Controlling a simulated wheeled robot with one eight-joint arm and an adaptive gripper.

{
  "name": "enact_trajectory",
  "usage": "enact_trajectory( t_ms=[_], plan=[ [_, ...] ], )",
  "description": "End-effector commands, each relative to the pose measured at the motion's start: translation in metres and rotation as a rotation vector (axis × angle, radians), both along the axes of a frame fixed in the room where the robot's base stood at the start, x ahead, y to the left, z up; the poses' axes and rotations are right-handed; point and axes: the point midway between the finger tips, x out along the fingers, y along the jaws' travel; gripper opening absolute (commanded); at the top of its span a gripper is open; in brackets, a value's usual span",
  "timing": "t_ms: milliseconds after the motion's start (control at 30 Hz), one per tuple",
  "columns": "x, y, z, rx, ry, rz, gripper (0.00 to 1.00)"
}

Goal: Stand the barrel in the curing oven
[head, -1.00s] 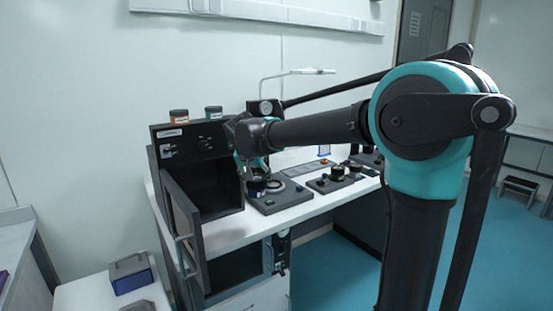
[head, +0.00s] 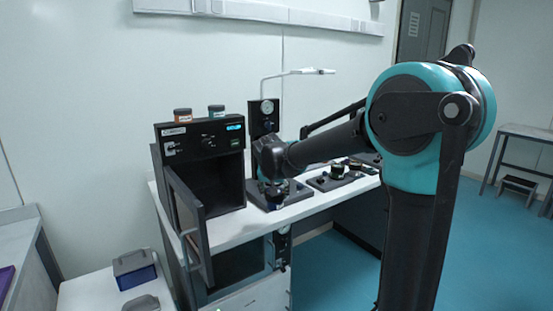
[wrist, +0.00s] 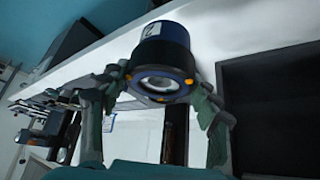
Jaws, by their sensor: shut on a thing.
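The barrel (head: 274,202) is a short dark blue and black cylinder. In the wrist view the barrel (wrist: 166,42) shows a white label with a "2" and a lens-like round end facing the camera. My gripper (wrist: 160,84) is shut on it, one finger on each side. In the head view my gripper (head: 273,184) is right of the curing oven, above the front of the bench. The curing oven (head: 185,143) is a black box with its door (head: 186,222) swung open and its chamber looking empty. A dark open box, probably the oven (wrist: 222,104), shows at the wrist view's right.
A dark station plate (head: 298,190) lies behind and beside the barrel. Another plate with knobs (head: 338,177) is farther right. The open door juts out beyond the bench's front edge. Bare white bench top (head: 232,226) lies before the oven.

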Motion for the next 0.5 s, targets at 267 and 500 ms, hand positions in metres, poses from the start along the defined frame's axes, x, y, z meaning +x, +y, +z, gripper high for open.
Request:
enact_trajectory(
  t_ms=[267,500],
  plan=[
    [0.010,-0.079,-0.063,0.003,0.000,0.046,0.28],
    [0.000,-0.154,-0.115,0.001,-0.001,0.100,0.28]
  ],
)
